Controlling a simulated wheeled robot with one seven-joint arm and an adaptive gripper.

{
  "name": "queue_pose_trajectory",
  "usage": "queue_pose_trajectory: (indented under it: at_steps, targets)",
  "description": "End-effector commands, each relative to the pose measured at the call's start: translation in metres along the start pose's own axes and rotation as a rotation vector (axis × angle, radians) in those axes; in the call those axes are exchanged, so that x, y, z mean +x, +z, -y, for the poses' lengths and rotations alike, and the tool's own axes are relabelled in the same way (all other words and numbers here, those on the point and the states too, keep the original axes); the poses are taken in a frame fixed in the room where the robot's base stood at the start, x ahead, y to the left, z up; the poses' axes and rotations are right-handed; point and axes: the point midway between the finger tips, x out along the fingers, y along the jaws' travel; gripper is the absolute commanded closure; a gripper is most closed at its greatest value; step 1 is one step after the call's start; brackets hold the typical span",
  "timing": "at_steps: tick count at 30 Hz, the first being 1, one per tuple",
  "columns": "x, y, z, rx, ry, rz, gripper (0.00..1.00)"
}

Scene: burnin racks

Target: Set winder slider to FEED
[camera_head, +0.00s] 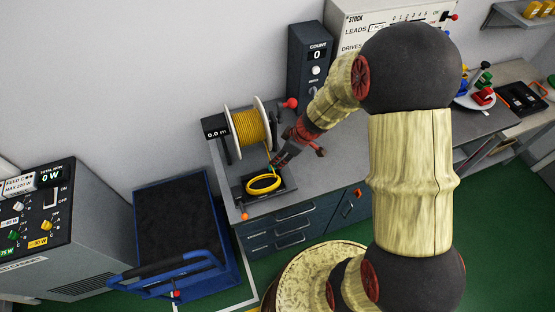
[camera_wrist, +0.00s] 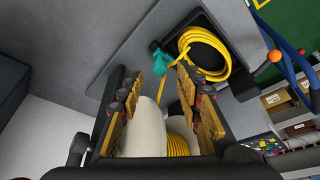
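The winder has a white-flanged spool of yellow cable (camera_head: 250,128) and a display box reading 0.0 m (camera_head: 216,126); the spool also shows below and between my fingers in the wrist view (camera_wrist: 178,146). A teal part (camera_wrist: 160,57) sits on the yellow cable between spool and coil; I cannot tell whether it is the slider. No FEED mark on the winder is readable. My gripper (camera_head: 279,161) is above the bench beside the spool. In the wrist view, its fingers (camera_wrist: 158,88) are spread apart with nothing held between them.
A yellow coil (camera_head: 263,184) lies on a black tray by the bench's front corner, near an orange knob (camera_head: 245,217). A red knob (camera_head: 290,103) is right of the spool. The COUNT box (camera_head: 311,68) stands behind. A blue cart (camera_head: 188,235) is left of the bench.

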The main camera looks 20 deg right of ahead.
Motion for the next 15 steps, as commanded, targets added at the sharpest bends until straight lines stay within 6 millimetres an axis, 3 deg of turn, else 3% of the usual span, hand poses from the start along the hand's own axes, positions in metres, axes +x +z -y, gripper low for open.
queue_pose_trajectory:
  at_steps: [6,15]
  targets:
    - [0.028,0.000,0.000,0.001,-0.001,0.001,0.65]
    - [0.036,0.000,0.000,0.000,0.001,0.000,0.65]
